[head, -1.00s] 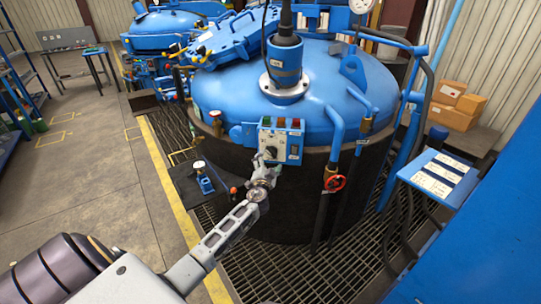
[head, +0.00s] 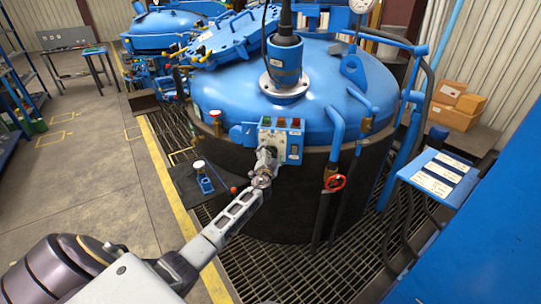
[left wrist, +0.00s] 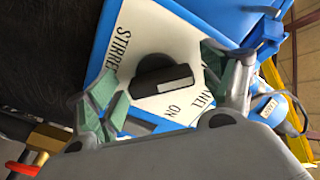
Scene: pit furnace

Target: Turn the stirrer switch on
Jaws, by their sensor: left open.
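The stirrer switch is a black rotary knob (left wrist: 163,78) on a white plate with the words STIRRER and ON, in the left wrist view. Its grip bar lies nearly level in that picture, with ON printed just below it. The plate is on the blue control box (head: 294,148) on the vessel's side, with coloured buttons on top. My left gripper (head: 266,160) is in front of this box and hides the knob in the head view. In the left wrist view its green-padded fingers (left wrist: 160,82) are open, one on each side of the knob, apparently without gripping it. My right gripper is out of view.
The large blue vessel (head: 235,95) stands behind the box. A red valve wheel (head: 335,182) and pipes are to the right of it. A gauge on a blue stand (head: 204,178) is at the left. Dark floor grating (head: 290,270) lies below.

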